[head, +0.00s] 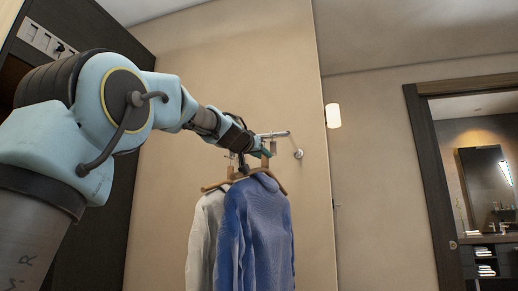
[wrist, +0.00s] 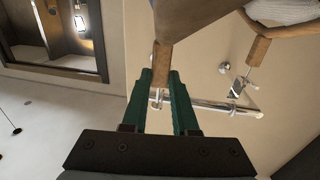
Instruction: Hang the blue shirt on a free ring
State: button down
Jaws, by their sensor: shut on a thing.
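The blue shirt (head: 260,225) hangs upright on a wooden hanger in the head view, in front of the rail. In the head view the gripper end is partly hidden among the hangers. The metal rail (head: 273,134) sticks out near the wall. It also shows beyond my fingers in the wrist view (wrist: 205,105). I cannot tell whether the held hanger touches a ring.
A whitish shirt (head: 203,240) hangs close behind and left of the blue one. Its hanger (wrist: 258,50) appears joined to the rail by a metal fitting (wrist: 236,88). A wall lamp (head: 333,115) is to the right, beyond the wall corner. A doorway frame (head: 430,160) stands farther right.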

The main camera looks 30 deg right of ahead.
jog(key=shift+w+a+p+x, duration=0.15)
jog(key=shift+p+x, duration=0.4)
jog(key=shift+x, duration=0.85)
jog(key=shift+w+a+p+x, duration=0.15)
jog(key=shift+p+x, duration=0.4)
jog(key=shift+x, duration=0.85)
jog(key=shift+w+d, duration=0.15)
jog(key=shift+w, duration=0.05)
jog(key=shift+w+a+p+x, duration=0.1)
jog(key=shift+p+x, duration=0.7)
jog(key=shift+x, duration=0.4)
jog(key=shift+w+a+p+x, duration=0.15)
jog(key=shift+p+x, duration=0.6)
jog(key=shift+x, duration=0.5)
jog(key=shift+f+b, duration=0.55)
jog(key=shift+b, duration=0.1)
dwell(1.4)
jog(key=c, duration=0.6)
grip_release()
